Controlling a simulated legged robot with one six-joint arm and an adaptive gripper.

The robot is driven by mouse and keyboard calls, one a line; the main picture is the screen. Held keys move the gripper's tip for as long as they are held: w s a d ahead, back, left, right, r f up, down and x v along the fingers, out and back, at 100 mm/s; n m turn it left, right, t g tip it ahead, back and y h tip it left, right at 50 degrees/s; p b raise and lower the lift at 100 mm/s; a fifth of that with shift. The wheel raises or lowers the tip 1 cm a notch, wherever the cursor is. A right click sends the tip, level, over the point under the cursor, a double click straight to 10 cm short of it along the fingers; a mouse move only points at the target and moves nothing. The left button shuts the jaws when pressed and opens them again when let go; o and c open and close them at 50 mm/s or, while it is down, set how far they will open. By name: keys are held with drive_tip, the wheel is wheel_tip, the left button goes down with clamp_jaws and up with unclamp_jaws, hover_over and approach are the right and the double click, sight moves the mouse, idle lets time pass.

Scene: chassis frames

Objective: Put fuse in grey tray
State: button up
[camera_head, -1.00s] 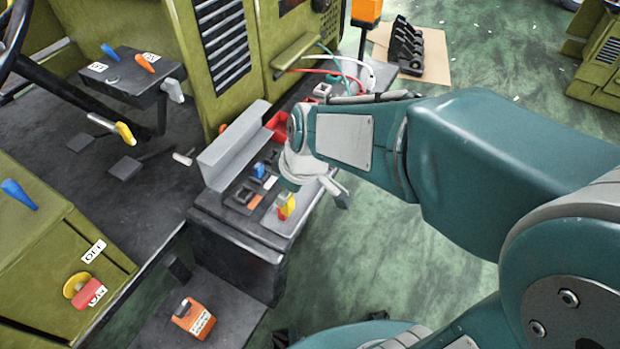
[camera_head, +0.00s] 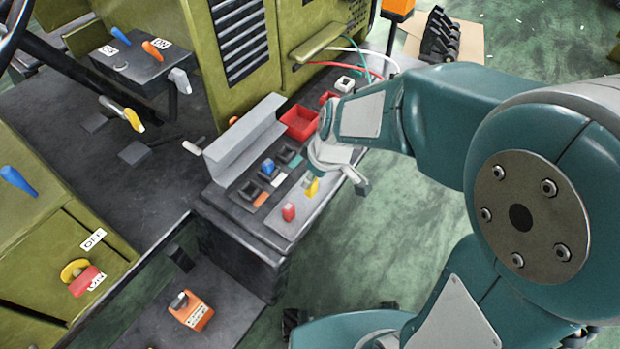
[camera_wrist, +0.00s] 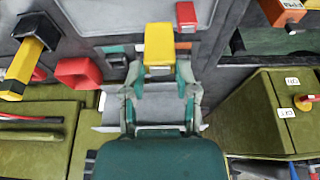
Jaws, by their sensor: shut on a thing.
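My gripper (camera_head: 322,172) is shut on a yellow fuse (camera_wrist: 158,44), which shows between the fingertips in the wrist view. In the head view the yellow fuse (camera_head: 312,187) is below the gripper, over or on the flat grey tray (camera_head: 282,229) along the bench's front edge. I cannot tell whether it touches the tray. A red fuse (camera_head: 289,212) stands on the tray nearer the camera, apart from the yellow one. It also shows in the wrist view (camera_wrist: 186,14). The wrist hides part of the tray's far end.
Dark sockets (camera_head: 250,190) with a blue piece (camera_head: 268,167) lie beside the tray. A raised light grey block (camera_head: 243,140) stands behind them. A red bin (camera_head: 300,122) and loose wires (camera_head: 350,68) are farther back. Green floor is open to the right.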

drive_tip(key=w+f, duration=0.1)
drive_tip(key=f, duration=0.2)
drive_tip(key=w+f, duration=0.2)
drive_tip(key=f, duration=0.1)
drive_tip(key=w+f, duration=0.2)
drive_tip(key=f, duration=0.1)
drive_tip(key=shift+a, duration=0.35)
drive_tip(key=shift+a+f, duration=0.1)
drive_tip(key=shift+a, duration=0.05)
drive_tip(key=o, duration=0.9)
drive_tip(key=shift+o, duration=0.2)
drive_tip(key=v, duration=1.2)
